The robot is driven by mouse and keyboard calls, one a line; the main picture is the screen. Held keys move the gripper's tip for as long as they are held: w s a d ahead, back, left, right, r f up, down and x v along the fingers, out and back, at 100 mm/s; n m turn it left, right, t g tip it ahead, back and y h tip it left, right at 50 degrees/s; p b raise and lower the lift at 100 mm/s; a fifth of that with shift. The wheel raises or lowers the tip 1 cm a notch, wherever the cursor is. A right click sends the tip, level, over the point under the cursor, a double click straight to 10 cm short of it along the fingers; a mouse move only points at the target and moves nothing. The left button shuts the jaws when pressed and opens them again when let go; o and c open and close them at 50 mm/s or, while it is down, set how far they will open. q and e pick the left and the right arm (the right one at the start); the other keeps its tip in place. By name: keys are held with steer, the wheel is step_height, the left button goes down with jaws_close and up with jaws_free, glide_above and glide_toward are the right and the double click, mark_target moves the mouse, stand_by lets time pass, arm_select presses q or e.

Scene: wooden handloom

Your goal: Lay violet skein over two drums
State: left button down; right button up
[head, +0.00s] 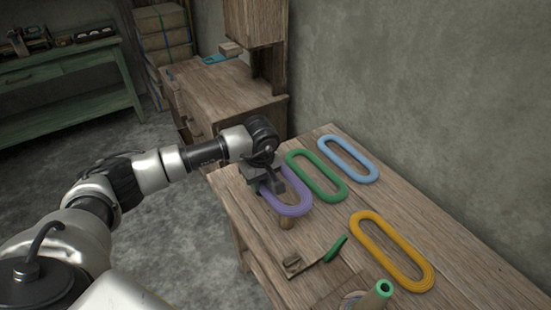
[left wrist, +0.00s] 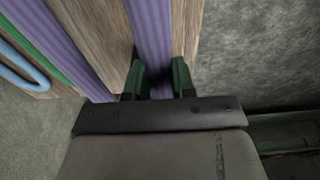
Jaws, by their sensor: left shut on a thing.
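The violet skein (head: 292,208) is a long oval loop at the left edge of the wooden table, partly hidden under my left gripper in the head view. My left gripper (head: 265,186) is over the loop's near-left side. In the left wrist view the fingers of my left gripper (left wrist: 159,85) are shut on one strand of the violet skein (left wrist: 151,35). The loop's other strand (left wrist: 65,50) runs apart to the left. I cannot tell if the skein touches the table. My right gripper is not in view. No drums can be made out.
A green skein (head: 316,177), a light blue skein (head: 348,160) and a yellow skein (head: 391,252) lie on the table (head: 450,250). A green-topped spool (head: 383,289) stands at the front. A wooden cabinet (head: 225,90) stands behind and a green bench (head: 70,95) at far left.

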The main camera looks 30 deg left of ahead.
mark_target(260, 213)
arm_select(q)
steer(key=shift+w+r, duration=0.1)
steer(key=shift+w, duration=0.05)
steer(key=shift+s, duration=0.4)
steer(key=shift+s+f+b, duration=0.15)
steer(key=shift+f+b, duration=0.1)
steer(key=shift+b, duration=0.1)
steer(key=f+b, duration=0.4)
steer(key=f, duration=0.1)
steer(key=f+b, duration=0.4)
steer(key=f, duration=0.2)
steer(key=shift+w, duration=0.2)
steer(key=shift+r, duration=0.1)
steer(key=c, duration=0.9)
jaws_free()
steer(key=shift+o, duration=0.2)
steer(key=r, duration=0.7)
steer(key=d+r, duration=0.1)
steer(key=r, duration=0.2)
steer(key=shift+s+r, duration=0.35)
